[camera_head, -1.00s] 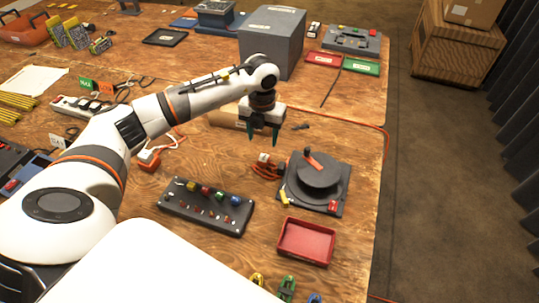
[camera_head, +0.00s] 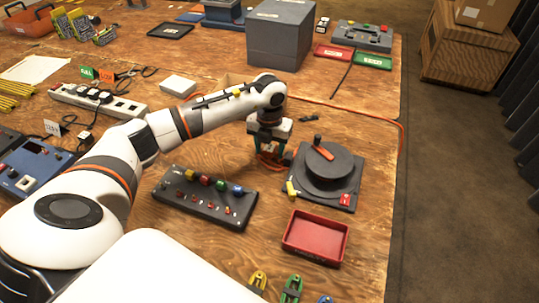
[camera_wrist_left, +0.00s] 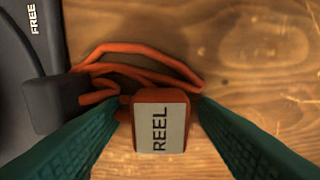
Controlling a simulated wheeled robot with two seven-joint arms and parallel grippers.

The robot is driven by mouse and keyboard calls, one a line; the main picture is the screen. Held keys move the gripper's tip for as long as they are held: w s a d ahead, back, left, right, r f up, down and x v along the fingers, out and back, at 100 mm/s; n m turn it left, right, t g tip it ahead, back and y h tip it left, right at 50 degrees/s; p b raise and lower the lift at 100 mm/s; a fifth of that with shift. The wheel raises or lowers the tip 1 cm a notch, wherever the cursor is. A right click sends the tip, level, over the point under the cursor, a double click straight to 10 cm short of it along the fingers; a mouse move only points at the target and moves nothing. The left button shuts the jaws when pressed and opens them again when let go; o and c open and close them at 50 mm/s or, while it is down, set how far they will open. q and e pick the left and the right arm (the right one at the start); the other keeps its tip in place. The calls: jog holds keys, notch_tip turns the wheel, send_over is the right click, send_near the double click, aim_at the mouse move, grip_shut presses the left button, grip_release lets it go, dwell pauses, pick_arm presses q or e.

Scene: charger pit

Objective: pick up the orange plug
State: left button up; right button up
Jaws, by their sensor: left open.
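The orange plug (camera_wrist_left: 137,104) carries a white label reading REEL. In the left wrist view it lies on the wooden table between the two green fingers of my left gripper (camera_wrist_left: 158,130). The fingers are open, one on each side; I cannot tell whether they touch it. An orange cord (camera_wrist_left: 135,48) loops beside the plug to a dark block (camera_wrist_left: 50,103). In the head view my left gripper (camera_head: 269,153) points down just left of the black reel (camera_head: 325,168), and the plug is mostly hidden there. My right gripper is not in view.
The reel has an orange handle and sits on a dark base (camera_head: 345,200). A black panel with coloured knobs (camera_head: 205,200) lies to the left, and a red tray (camera_head: 316,238) in front. A large grey box (camera_head: 290,35) stands behind. The table's right edge borders the floor.

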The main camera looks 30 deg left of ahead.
pick_arm(q)
jog(key=c, duration=1.1)
jog(key=shift+r, duration=0.1)
